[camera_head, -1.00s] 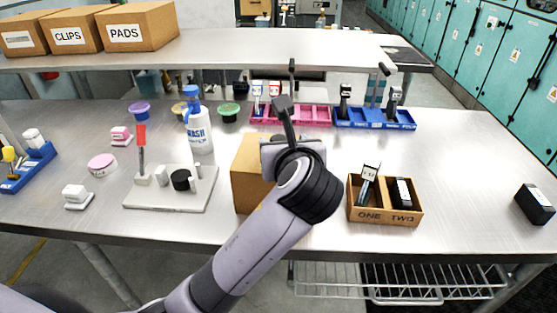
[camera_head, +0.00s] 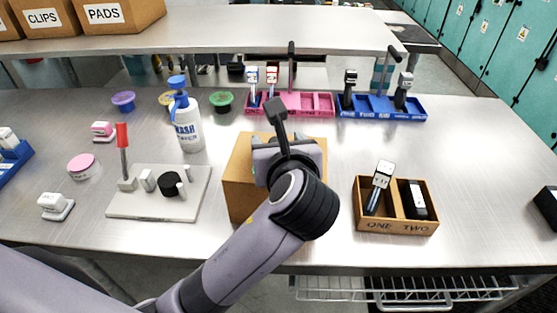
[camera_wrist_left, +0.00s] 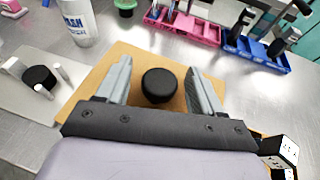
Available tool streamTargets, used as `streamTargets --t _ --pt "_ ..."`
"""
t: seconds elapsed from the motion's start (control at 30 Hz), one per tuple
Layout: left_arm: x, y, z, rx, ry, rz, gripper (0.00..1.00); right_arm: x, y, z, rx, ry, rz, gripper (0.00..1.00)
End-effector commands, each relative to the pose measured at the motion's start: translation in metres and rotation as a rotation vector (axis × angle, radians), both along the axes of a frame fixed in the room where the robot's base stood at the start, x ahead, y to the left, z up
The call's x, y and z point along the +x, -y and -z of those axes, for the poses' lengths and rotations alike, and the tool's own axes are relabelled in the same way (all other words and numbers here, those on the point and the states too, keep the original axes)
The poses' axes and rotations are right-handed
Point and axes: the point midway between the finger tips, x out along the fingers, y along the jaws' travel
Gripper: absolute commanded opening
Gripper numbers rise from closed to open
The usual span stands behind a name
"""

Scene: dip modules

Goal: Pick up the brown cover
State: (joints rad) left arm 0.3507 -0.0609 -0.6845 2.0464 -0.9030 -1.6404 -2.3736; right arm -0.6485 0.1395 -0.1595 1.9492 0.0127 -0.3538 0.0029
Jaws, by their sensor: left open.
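The brown cover (camera_head: 240,185) is a box-like shape at the front middle of the metal table. In the left wrist view its flat top (camera_wrist_left: 110,75) carries a round black knob (camera_wrist_left: 159,85). My left gripper (camera_head: 280,143) is over the cover and hides part of its top in the head view. In the left wrist view the gripper (camera_wrist_left: 160,68) is open, with one finger on each side of the knob and a gap to both. I cannot tell how far the fingertips are above the top. Whatever is under the cover is hidden.
Left of the cover are a white board (camera_head: 125,205) with posts and a wash bottle (camera_head: 188,122). An orange two-part box (camera_head: 400,226) stands to the right. Pink (camera_head: 318,104) and blue (camera_head: 415,113) trays stand behind. The table right of the orange box has free room.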

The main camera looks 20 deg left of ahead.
Motion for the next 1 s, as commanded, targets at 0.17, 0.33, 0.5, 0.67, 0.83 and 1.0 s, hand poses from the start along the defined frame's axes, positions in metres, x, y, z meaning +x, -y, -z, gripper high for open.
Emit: streamTargets --t 0.17,0.33,0.5,0.67,0.83,1.0 --pt "-0.002 0.000 0.001 0.000 0.000 0.000 0.67 0.000 0.000 0.000 0.000 0.000 0.000 0.00" --pt "-0.001 0.000 0.001 0.000 0.000 0.000 0.60 0.000 0.000 0.000 0.000 0.000 0.000 0.00" --pt "-0.001 0.000 0.001 0.000 0.000 0.000 0.05 0.000 0.000 0.000 0.000 0.000 0.000 0.00" --pt "-0.001 0.000 0.000 0.000 0.000 0.000 0.00 0.000 0.000 0.000 0.000 0.000 0.000 0.00" --pt "-0.001 0.000 -0.001 0.000 0.001 0.000 0.00 0.000 0.000 0.000 0.000 0.000 0.000 0.00" --pt "-0.001 0.001 -0.013 -0.003 0.004 0.000 0.00 0.000 0.000 0.000 0.000 -0.001 0.000 0.00"
